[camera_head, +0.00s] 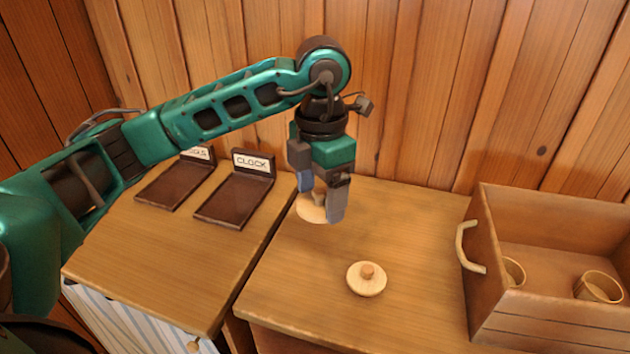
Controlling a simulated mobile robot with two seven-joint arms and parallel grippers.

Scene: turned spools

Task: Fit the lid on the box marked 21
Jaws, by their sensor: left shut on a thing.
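My left gripper (320,200) points down over the back left of the right-hand table and is shut on a pale wooden lid (310,209). The fingers hide part of this lid, and I cannot tell whether it touches the table. A second pale lid (366,281) with a darker knob lies on the table, nearer and to the right, apart from the gripper. Two round wooden boxes stand in the crate at the right, one by its left wall (514,272) and one farther right (600,288). No number 21 is readable on either. My right gripper is not in view.
The wooden crate (486,255) with a pale handle (462,248) takes up the right side. Two dark trays stand on the left table, one labelled CLOCK (232,205), the other partly hidden (172,187). A gap separates the tables. The right table's front middle is mostly clear.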

